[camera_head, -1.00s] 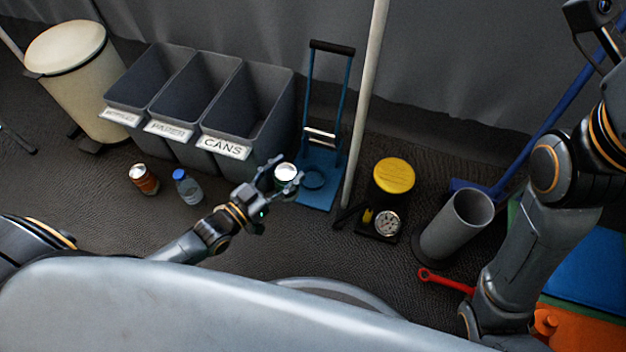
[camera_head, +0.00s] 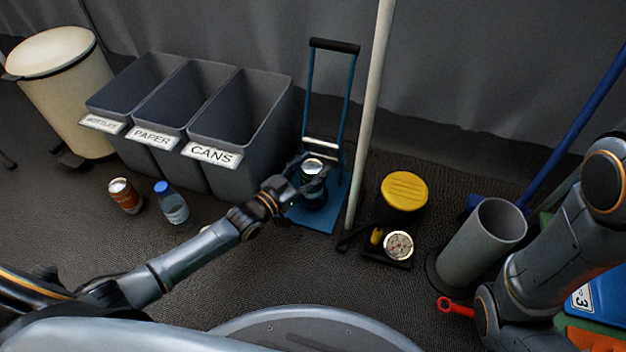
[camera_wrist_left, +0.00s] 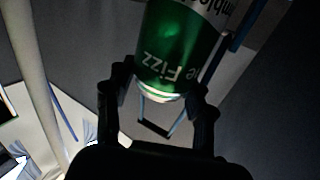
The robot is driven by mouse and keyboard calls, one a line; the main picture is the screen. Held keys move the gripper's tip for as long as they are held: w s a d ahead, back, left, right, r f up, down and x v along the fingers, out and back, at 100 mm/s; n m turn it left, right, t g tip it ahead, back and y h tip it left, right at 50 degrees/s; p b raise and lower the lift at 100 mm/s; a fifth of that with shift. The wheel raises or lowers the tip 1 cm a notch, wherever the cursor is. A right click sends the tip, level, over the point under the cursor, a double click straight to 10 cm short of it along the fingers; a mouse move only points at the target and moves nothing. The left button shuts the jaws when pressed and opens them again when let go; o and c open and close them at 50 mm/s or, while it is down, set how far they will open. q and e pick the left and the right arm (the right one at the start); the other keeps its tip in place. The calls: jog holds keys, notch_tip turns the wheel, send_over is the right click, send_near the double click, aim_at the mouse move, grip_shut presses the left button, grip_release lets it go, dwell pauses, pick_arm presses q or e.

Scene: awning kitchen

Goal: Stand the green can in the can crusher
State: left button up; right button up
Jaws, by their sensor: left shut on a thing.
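The green can (camera_head: 313,167) is between the fingers of my left gripper (camera_head: 309,183). Its silver top faces up in the head view. In the left wrist view the green can (camera_wrist_left: 180,45) shows its "Fizz" lettering, with the dark fingers on both sides of it. The blue can crusher (camera_head: 320,217) stands on the floor, its black-handled frame upright behind the can. The can is over the crusher's base in the picture and hides its round seat; whether it touches the base I cannot tell. My right gripper is out of view.
Grey bins (camera_head: 215,154) stand left of the crusher, near an orange can (camera_head: 125,196) and a blue-capped bottle (camera_head: 171,203). A pale pole (camera_head: 370,110) rises close on its right. A yellow-topped pump (camera_head: 404,190) and a grey tube (camera_head: 480,245) stand further right.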

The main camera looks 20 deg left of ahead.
pick_arm(q)
jog(key=shift+w+f+b, duration=0.25)
jog(key=shift+f+b, duration=0.1)
jog(key=shift+f, duration=0.05)
notch_tip(320, 180, down, 3)
jog(key=b, duration=0.2)
jog(key=shift+w+d+f+b, duration=0.1)
jog(key=shift+f+b, duration=0.05)
jog(key=shift+b, duration=0.15)
jog(key=shift+c, duration=0.3)
jog(key=o, duration=0.9)
